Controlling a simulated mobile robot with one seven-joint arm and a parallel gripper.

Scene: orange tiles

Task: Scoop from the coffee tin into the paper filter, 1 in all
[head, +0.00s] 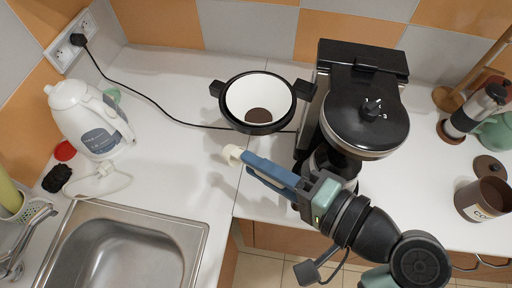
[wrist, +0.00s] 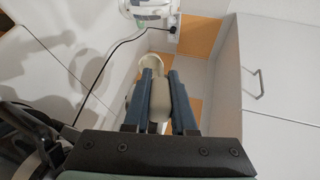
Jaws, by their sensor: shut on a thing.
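The white paper filter (head: 241,92) sits in a black filter basket (head: 232,119) on the counter. A small patch of brown coffee lies at the bottom of the filter. My gripper (head: 256,169) is shut on a cream scoop (head: 232,154), below and slightly left of the basket in the head view and apart from it. The scoop also shows in the wrist view (wrist: 150,60), its handle between the blue fingers (wrist: 162,98). What the scoop's bowl holds cannot be seen. The brown coffee tin (head: 478,199) stands open at the right edge.
A black coffee maker (head: 366,108) stands right of the basket, behind my arm. A white kettle (head: 85,118) and a sink (head: 125,250) are at left. A round lid (head: 489,167) and a glass-and-black device (head: 472,108) are at right. A black cord crosses the counter.

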